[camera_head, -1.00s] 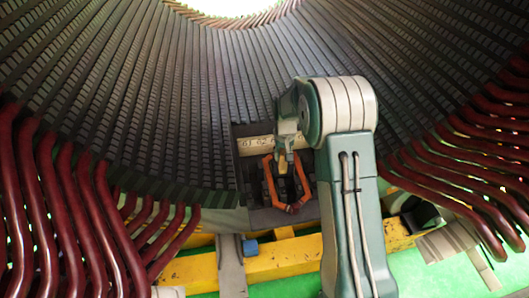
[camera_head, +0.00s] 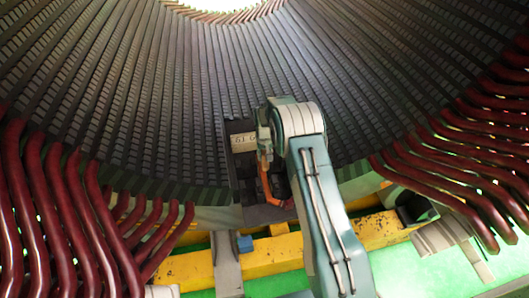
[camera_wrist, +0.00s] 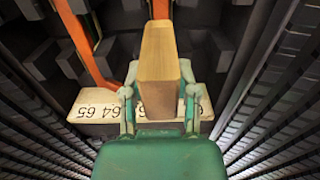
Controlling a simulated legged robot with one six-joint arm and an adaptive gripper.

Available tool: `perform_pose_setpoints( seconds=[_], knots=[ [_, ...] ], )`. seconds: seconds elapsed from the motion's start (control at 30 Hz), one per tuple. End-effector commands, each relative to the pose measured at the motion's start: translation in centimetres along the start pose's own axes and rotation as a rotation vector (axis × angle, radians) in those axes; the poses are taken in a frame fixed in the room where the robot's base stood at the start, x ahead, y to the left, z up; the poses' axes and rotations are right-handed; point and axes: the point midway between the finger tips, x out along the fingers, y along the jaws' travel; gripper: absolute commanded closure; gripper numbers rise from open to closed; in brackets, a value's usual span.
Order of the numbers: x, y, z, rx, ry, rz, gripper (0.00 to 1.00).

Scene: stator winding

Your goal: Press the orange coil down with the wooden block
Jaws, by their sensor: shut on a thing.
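My gripper (camera_wrist: 158,88) is shut on the wooden block (camera_wrist: 158,65), a tan upright-looking piece held between its two pale green fingers in the wrist view. The orange coil (camera_wrist: 83,42) shows as a strip left of the block, with another bit at the block's far end. I cannot tell whether block and coil touch. In the head view the orange coil (camera_head: 265,183) hangs in the dark recess of the stator, its right part hidden behind my arm. My gripper (camera_head: 264,147) is just above it there; the block is not clearly visible in that view.
A pale numbered plate (camera_wrist: 98,110) lies under the block and also shows in the head view (camera_head: 242,140). Dark slotted stator walls (camera_wrist: 265,75) rise close on both sides. Dark red coil bars (camera_head: 60,200) and a yellow beam (camera_head: 270,256) stand in front.

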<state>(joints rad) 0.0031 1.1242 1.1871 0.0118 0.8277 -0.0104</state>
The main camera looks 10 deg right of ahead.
Motion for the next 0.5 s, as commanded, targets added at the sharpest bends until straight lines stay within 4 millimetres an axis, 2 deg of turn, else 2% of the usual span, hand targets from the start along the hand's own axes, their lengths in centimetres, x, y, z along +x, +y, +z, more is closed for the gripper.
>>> perform_pose_setpoints(
  seconds=[0.5],
  knots=[
    [3.6, 0.0, 0.1, 0.0, -0.001, 0.0, 1.0]
  ],
)
